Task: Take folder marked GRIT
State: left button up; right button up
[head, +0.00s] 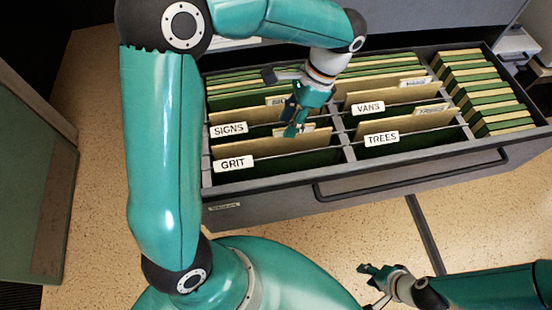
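My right gripper (369,287) is open and empty, low in front of the drawer.
A SIGNS folder (229,128) stands behind GRIT. VANS (368,107) and TREES (382,139) folders fill the middle column, past a divider. More folders (478,85) are packed at the right. The drawer's front handle (415,178) sticks out.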

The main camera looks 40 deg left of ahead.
aim_at(283, 129)
pick_arm(q)
jog(key=x, duration=0.2)
jog(key=p+x, duration=0.1)
jog(key=x, duration=0.2)
jog(key=shift+w+a, duration=0.1)
jog(key=shift+a, duration=0.15)
grip_shut()
